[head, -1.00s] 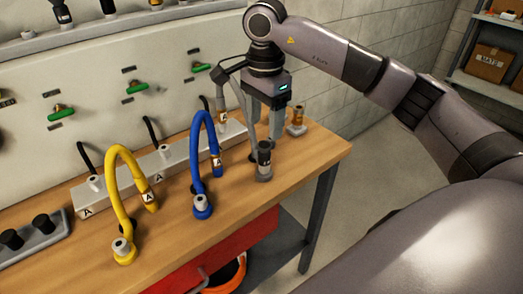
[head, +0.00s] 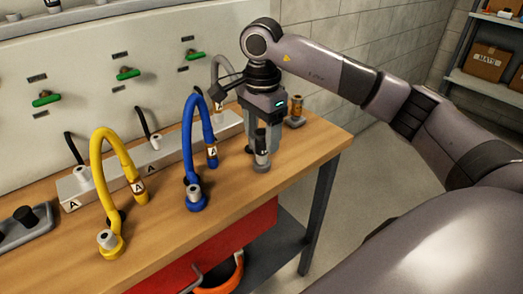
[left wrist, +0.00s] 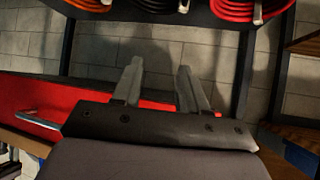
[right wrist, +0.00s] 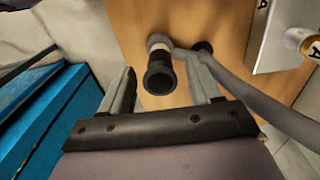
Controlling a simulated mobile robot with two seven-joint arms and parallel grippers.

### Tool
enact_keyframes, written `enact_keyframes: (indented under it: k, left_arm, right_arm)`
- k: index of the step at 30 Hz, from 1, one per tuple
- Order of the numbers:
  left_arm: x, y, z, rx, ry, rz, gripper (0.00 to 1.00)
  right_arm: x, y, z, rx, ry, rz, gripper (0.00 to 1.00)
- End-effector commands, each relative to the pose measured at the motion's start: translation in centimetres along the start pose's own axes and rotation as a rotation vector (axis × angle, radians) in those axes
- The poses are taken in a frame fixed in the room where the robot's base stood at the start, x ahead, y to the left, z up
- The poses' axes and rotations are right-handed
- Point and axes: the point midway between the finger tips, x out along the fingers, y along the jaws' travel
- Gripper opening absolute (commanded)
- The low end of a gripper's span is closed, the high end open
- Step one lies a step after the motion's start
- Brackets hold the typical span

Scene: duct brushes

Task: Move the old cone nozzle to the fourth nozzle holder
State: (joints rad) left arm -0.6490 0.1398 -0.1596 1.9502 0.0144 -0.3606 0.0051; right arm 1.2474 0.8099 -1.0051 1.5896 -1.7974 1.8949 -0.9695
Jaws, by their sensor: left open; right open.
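A dark cone-shaped nozzle (head: 262,143) stands upright in a grey base on the bench near its right end. It appears to be the old cone nozzle. In the right wrist view its black round top (right wrist: 160,76) shows between the fingers, with a grey hose beside it. My right gripper (head: 262,148) points down over it, open, with a finger on each side; contact cannot be told. My left gripper (left wrist: 160,85) is open and empty in the left wrist view, over the floor. I cannot tell which is the fourth nozzle holder.
A yellow hose (head: 100,160) and a blue hose (head: 187,130) arch left of my right gripper. Behind them lies a grey manifold (head: 110,177). A brass nozzle (head: 296,106) stands behind right. A grey tray (head: 50,231) with black pieces is at left.

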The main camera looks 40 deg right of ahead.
Motion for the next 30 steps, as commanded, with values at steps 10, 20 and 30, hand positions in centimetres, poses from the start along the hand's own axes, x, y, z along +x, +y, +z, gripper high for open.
enact_keyframes:
  k: [10,20,30]
  left_arm:
    - [0.6,0.5,0.0,-0.01,0.007,0.013,0.43]
    - [0.6,0.5,0.0,-0.006,0.006,0.014,0.43]
    - [0.6,0.3,0.1,-0.005,0.004,0.01,0.43]
  right_arm:
    - [2.1,0.0,0.0,0.0,0.0,-0.001,0.63]
    - [2.0,0.0,0.0,0.0,0.0,0.0,0.63]
    - [2.0,0.0,0.0,0.0,0.0,0.0,0.63]
